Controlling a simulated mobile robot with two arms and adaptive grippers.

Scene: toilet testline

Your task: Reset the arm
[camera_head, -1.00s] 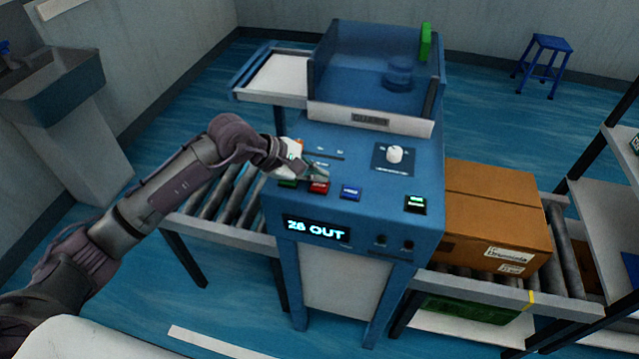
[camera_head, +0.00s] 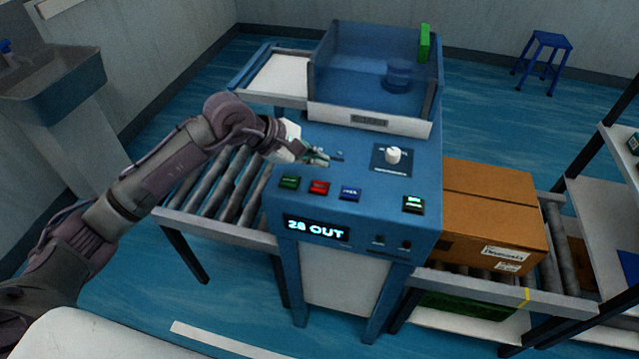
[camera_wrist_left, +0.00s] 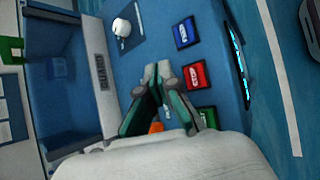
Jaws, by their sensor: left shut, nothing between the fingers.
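My left gripper (camera_head: 322,158) is shut and empty. It hangs over the sloped top of the blue machine (camera_head: 362,222), behind the row of buttons. In the left wrist view, the shut fingers (camera_wrist_left: 158,72) point at the panel, with the red button (camera_wrist_left: 194,75) beside the tips. My right gripper is in neither view.
A white knob (camera_head: 393,155) stands on the panel, and a clear-walled bin (camera_head: 370,122) is behind it. The display (camera_head: 316,229) reads "28 OUT". A cardboard box (camera_head: 494,215) sits on the right rollers. The left rollers (camera_head: 213,187) are bare. A blue stool (camera_head: 543,60) stands far back.

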